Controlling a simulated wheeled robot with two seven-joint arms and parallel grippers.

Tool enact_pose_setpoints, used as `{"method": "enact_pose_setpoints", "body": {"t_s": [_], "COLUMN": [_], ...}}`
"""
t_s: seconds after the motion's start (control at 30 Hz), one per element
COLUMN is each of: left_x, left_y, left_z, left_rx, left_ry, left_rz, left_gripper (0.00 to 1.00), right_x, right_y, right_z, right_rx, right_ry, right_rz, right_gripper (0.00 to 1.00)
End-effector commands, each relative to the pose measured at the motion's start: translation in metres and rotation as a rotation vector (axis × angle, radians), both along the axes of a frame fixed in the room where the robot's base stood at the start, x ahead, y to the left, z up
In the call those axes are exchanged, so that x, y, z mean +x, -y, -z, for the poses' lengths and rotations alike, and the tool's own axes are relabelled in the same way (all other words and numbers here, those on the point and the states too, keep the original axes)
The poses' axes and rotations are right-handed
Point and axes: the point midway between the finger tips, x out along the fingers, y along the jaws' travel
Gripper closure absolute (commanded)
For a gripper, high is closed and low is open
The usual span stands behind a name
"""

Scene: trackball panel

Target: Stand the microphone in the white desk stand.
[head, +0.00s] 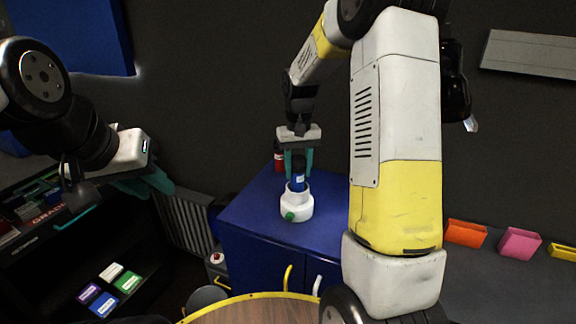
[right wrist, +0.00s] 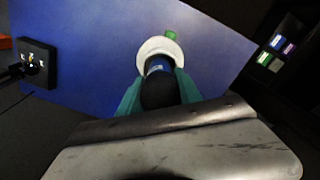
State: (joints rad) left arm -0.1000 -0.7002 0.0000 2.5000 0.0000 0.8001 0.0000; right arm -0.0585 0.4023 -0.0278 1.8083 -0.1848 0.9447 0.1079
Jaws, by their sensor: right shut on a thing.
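The microphone has a dark rounded head (right wrist: 160,92) and a blue body (head: 298,182). My right gripper (head: 299,168) is shut on it, with teal fingers on either side, and holds it about upright. The white desk stand (head: 296,208), with a green knob on its front, is on the blue cabinet top directly below. In the right wrist view the stand's white ring (right wrist: 150,46) shows around the far end of the microphone. The lower end seems to be at or inside the opening; its depth is hidden. My left gripper (head: 150,186) is far left, away from the stand; its finger gap is unclear.
A red container (head: 279,157) stands behind the microphone on the blue cabinet (head: 252,215). A black box with a socket panel (right wrist: 37,64) is at the left in the right wrist view. A round wooden table (head: 255,311) is in front. Coloured boxes (head: 519,243) are at the right.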

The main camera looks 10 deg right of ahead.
Motion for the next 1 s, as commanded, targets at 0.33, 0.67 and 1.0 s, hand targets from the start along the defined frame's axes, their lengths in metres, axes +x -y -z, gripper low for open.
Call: {"method": "enact_pose_setpoints", "body": {"t_s": [0.33,0.67,1.0], "left_x": [0.0,0.0,0.0], "left_y": [0.0,0.0,0.0], "left_z": [0.0,0.0,0.0], "left_rx": [0.0,0.0,0.0], "left_ry": [0.0,0.0,0.0], "left_rz": [0.0,0.0,0.0], "left_gripper": [0.69,0.69,0.69], "right_x": [0.0,0.0,0.001], "right_y": [0.0,0.0,0.0], "right_z": [0.01,0.013,0.001], "right_rx": [0.0,0.0,0.0], "right_ry": [0.001,0.001,0.003], "right_rz": [0.0,0.0,0.0], "right_gripper": [1.0,0.37,0.37]}}
